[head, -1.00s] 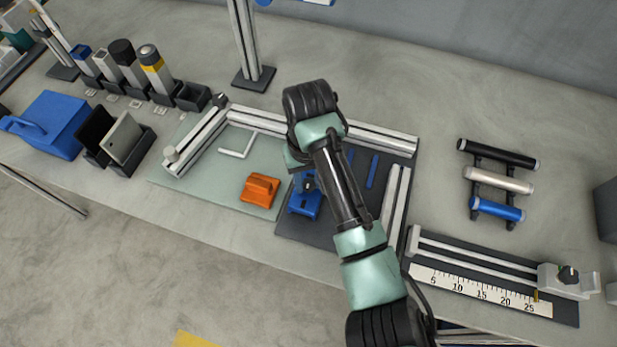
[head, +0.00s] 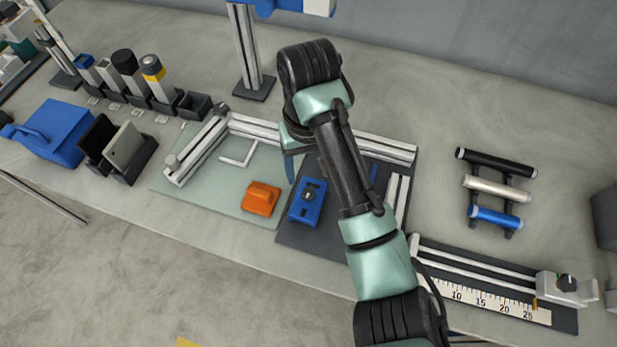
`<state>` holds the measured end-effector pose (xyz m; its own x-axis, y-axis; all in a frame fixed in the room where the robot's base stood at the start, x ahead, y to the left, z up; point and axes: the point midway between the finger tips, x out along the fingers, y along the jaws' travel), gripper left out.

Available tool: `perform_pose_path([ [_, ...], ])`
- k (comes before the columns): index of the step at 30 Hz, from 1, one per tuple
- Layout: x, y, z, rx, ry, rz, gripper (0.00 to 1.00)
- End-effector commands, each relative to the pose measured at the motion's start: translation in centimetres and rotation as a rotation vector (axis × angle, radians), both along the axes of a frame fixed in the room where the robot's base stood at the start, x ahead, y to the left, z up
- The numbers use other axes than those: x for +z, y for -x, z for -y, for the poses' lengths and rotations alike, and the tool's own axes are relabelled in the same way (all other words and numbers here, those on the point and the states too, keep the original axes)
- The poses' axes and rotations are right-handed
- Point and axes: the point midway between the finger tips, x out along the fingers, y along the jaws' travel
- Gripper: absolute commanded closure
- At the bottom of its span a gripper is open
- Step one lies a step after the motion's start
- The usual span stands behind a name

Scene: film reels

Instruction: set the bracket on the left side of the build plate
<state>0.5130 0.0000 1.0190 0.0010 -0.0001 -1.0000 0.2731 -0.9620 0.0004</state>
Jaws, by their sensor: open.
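The pale green plate (head: 190,190), framed by metal rails, makes up the left side of the build area. A dark plate (head: 293,238) adjoins it on the right. A thin white L-shaped piece (head: 240,152) lies on the pale plate. An orange block (head: 261,198) sits on its front right part. A blue block with a dark knob (head: 308,205) rests on the dark plate, just right of the orange one. I cannot tell for sure which piece is the bracket. My gripper (head: 291,166) is open above the seam of the plates, behind the blue block, mostly hidden by my wrist.
Rails run behind the plates (head: 375,146) and on the right. A ruler stop (head: 500,300) lies front right, a rack of three bars (head: 490,188) beyond. A post (head: 245,55) stands behind. Canisters (head: 155,75) and a blue box (head: 55,130) stand left.

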Motion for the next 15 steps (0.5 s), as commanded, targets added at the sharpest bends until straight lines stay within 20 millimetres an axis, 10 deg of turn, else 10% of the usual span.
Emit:
perform_pose_path([
  [15, 3.9, 0.0, 0.0, -0.001, 0.000, -0.001, 0.34],
])
